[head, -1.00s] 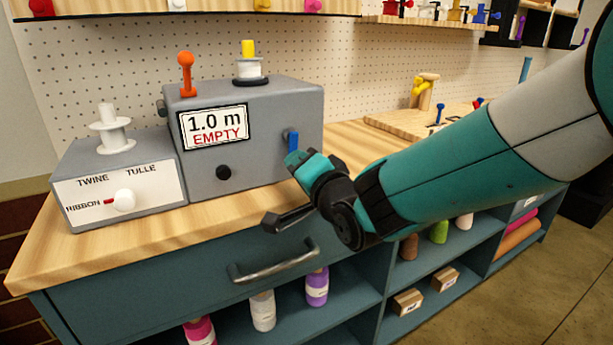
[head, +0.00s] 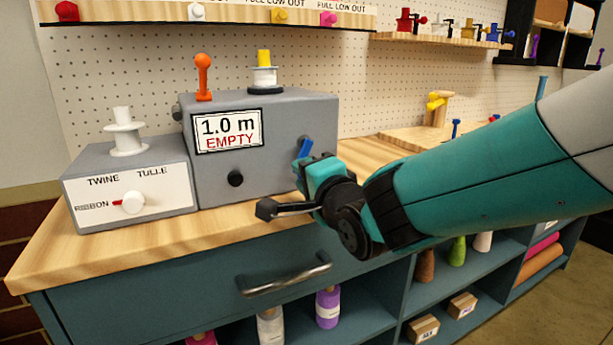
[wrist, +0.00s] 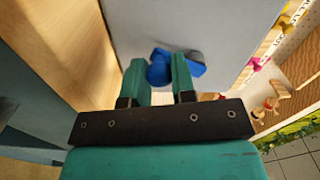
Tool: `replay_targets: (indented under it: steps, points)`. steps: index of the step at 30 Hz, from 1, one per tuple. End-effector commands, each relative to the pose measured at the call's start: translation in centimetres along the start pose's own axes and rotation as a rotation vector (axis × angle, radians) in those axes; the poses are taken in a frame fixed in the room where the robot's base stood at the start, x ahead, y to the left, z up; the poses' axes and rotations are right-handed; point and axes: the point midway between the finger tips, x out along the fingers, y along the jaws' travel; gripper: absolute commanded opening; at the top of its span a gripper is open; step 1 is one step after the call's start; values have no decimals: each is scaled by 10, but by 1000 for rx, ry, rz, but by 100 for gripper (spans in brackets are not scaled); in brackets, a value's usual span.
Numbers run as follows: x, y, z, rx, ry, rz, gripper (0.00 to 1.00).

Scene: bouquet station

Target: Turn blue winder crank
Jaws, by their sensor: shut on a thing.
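The grey winder box (head: 270,165) stands on the wooden counter, with a display reading "1.0 m EMPTY". Its blue crank (head: 304,148) is on the right part of the box and leans to the right at its top. My gripper (head: 300,172) is at the crank, partly hiding it. In the wrist view the blue crank (wrist: 160,68) sits between the two teal fingers, and my gripper (wrist: 160,80) is shut on it. The crank's lower end is hidden by the gripper in the head view.
An orange lever (head: 203,75) and a yellow-topped spool (head: 264,75) are on top of the box. A smaller selector box (head: 130,185) with a white knob stands to the left. A drawer handle (head: 285,276) sticks out below the counter edge.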

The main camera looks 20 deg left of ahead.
Motion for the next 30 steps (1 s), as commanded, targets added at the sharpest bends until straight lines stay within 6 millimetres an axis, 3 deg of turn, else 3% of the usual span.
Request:
replay_targets:
  steps: [4, 5, 8, 20, 23, 30]
  points:
    - [0, 0, 0, -1, 1, 0, 1]
    - [0, 0, 0, -1, 1, 0, 29]
    - [0, 0, 0, -1, 1, 0, 50]
    - [-9, 0, 0, -2, 0, 0, 50]
    - [-26, 0, 0, -3, 0, 1, 50]
    - [-87, 0, 0, -2, -1, 0, 50]
